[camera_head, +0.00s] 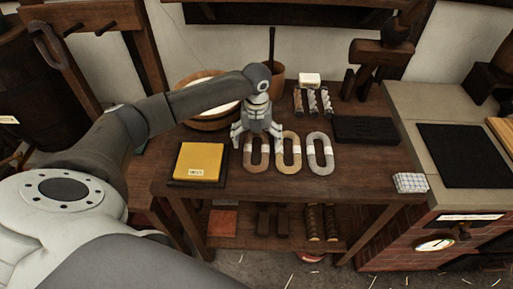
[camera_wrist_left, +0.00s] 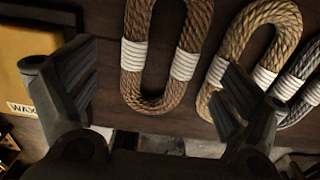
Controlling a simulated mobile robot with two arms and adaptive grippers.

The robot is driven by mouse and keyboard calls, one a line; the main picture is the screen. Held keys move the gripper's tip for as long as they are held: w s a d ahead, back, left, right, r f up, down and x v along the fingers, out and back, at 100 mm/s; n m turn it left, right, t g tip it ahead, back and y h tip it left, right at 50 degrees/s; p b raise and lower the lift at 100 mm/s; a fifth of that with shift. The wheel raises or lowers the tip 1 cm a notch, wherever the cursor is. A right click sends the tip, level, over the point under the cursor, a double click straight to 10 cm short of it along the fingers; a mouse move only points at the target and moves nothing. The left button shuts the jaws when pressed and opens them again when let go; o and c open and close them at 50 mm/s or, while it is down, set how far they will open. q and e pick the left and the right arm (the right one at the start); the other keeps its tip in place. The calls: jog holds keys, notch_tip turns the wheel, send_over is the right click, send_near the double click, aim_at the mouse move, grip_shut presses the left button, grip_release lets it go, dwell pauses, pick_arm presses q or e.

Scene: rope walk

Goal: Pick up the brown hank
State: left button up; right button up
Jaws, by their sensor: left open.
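The brown hank (camera_head: 257,168) is an oval loop of rope with white bindings, leftmost of three hanks lying on the dark wooden table. Its upper end is hidden behind my left gripper in the head view. My left gripper (camera_head: 256,136) is open, pointing down over the hank's far part. In the left wrist view the brown hank (camera_wrist_left: 155,104) shows large between the spread fingers, and nothing is held. I cannot tell the exact height of the fingers above it. My right gripper is not in view.
A tan hank (camera_head: 290,167) and a grey hank (camera_head: 320,167) lie close on the right. A yellow wax block (camera_head: 200,160) lies to the left. A wooden bowl (camera_head: 210,122) stands behind, and a black tray (camera_head: 365,130) lies to the right. The table's front strip is clear.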

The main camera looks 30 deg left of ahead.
pick_arm(q)
jog(key=shift+f, duration=1.25)
jog(key=c, duration=1.2)
jog(key=shift+r, duration=0.1)
